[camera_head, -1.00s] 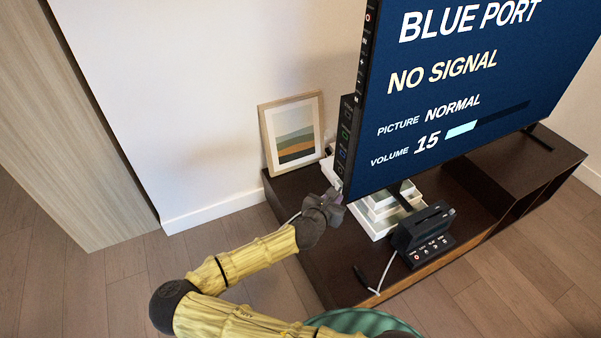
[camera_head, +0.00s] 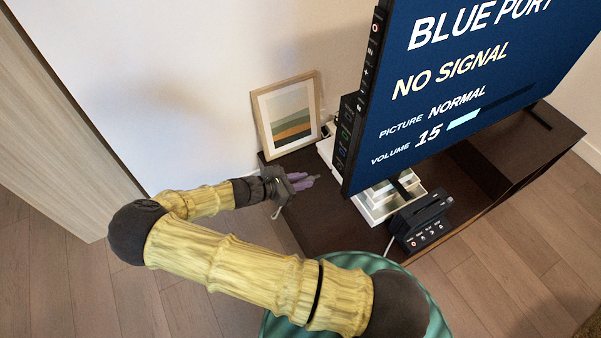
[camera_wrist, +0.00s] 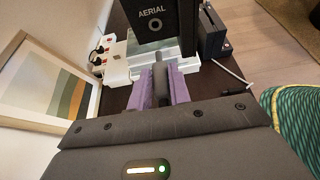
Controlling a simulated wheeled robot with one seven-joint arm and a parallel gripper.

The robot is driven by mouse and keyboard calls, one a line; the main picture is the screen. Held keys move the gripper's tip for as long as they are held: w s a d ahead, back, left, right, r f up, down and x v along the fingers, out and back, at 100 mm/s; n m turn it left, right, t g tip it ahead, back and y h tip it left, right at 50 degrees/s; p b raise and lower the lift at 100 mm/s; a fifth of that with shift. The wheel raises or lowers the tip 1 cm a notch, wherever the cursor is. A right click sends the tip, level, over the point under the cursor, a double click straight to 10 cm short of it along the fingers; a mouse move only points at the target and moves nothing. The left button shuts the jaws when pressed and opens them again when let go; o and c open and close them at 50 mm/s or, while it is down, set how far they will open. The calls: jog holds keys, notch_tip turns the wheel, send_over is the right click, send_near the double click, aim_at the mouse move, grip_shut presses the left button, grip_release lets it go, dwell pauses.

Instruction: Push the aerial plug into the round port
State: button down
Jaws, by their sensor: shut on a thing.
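The round port (camera_wrist: 155,24) shows under the word AERIAL on the dark panel at the TV's side, near the top middle of the wrist view. My gripper (camera_wrist: 161,92) has purple fingers shut on a dark grey plug (camera_wrist: 160,76), taken to be the aerial plug. The plug points toward the panel, apart from the port and below it in the picture. In the head view my gripper (camera_head: 310,180) is left of the TV's edge (camera_head: 352,150), above the cabinet's left end. There the plug is mostly hidden by the fingers, and the round port cannot be made out.
The TV stands on a dark cabinet (camera_head: 315,220). A framed picture (camera_head: 287,112) leans on the wall. A white socket strip (camera_wrist: 116,62) lies left of the panel. A black device (camera_head: 420,220) sits at the cabinet front. A white cable (camera_wrist: 233,73) lies to the right.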

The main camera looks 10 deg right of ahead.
aim_at(318, 176)
jog(key=shift+r+p, duration=0.15)
jog(key=shift+p, duration=0.3)
jog(key=shift+w+d+p, duration=0.25)
jog(key=shift+d, duration=0.65)
jog(key=shift+w+d+p, duration=0.2)
jog(key=shift+w+d, duration=0.1)
jog(key=shift+d, duration=0.55)
jog(key=shift+w+d+p, duration=0.25)
jog(key=shift+d, duration=0.65)
jog(key=shift+d, duration=0.1)
jog(key=shift+w+p, duration=0.1)
jog(key=shift+p, duration=0.55)
jog(key=shift+p, duration=0.3)
jog(key=shift+w+d+p, duration=0.25)
jog(key=shift+d+p, duration=0.05)
jog(key=shift+d, duration=0.45)
jog(key=shift+w+d+p, duration=0.2)
jog(key=shift+d+p, duration=0.05)
jog(key=shift+d, duration=0.45)
jog(key=c, duration=1.2)
grip_release()
